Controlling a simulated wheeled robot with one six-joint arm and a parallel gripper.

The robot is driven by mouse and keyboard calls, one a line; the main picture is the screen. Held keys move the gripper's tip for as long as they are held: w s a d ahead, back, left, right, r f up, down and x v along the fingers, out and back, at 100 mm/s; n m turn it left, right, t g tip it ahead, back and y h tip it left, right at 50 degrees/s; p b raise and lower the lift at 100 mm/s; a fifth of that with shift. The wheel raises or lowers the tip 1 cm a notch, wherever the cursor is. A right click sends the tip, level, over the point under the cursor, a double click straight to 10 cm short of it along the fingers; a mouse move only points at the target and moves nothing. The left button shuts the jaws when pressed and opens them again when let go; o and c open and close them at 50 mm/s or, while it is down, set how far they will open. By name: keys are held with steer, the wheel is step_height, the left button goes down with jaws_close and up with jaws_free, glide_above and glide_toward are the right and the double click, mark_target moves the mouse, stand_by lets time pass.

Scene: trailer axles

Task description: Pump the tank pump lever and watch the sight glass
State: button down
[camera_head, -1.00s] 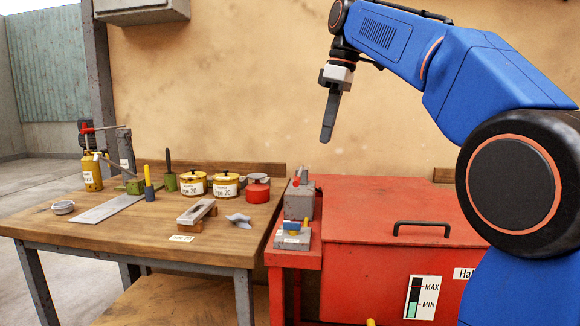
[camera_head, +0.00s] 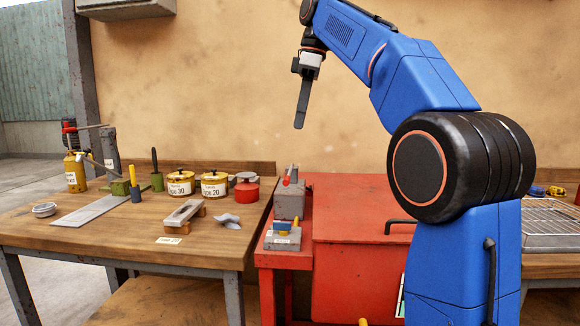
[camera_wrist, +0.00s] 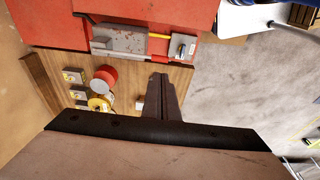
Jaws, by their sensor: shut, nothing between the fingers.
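The red tank (camera_head: 350,215) stands right of the wooden bench. A grey block (camera_head: 289,205) with a small red-tipped part on top stands on its left ledge. In front of it is a small grey unit (camera_head: 283,242) with blue and yellow parts. The wrist view shows a yellow rod (camera_wrist: 159,35) beside the grey block; I cannot tell which part is the pump lever. Only a sliver of the sight glass (camera_head: 400,295) shows; my arm hides the rest, so its level is unreadable. My gripper (camera_head: 299,126) is shut and empty, pointing down, above and apart from the block.
The bench (camera_head: 130,238) left of the tank holds yellow tins (camera_head: 181,184), a red pot (camera_head: 245,193), a level-like tool on a wooden block (camera_head: 184,213) and a vise-like stand. A wire rack (camera_head: 550,220) lies at the right. Air around my gripper is clear.

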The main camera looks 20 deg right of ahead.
mark_target(288, 178)
steer(key=f, duration=0.4)
steer(key=a+f, duration=0.1)
steer(key=f, duration=0.3)
steer(key=w+a+f, duration=0.1)
steer(key=f, duration=0.4)
steer(key=shift+a, duration=0.2)
steer(key=f+t, duration=0.1)
steer(key=f, duration=0.1)
steer(key=f+t, duration=0.1)
steer(key=f, duration=0.1)
steer(key=f+h, duration=0.1)
steer(key=f, duration=0.2)
steer(key=shift+s+t, duration=0.3)
steer(key=shift+t, duration=0.1)
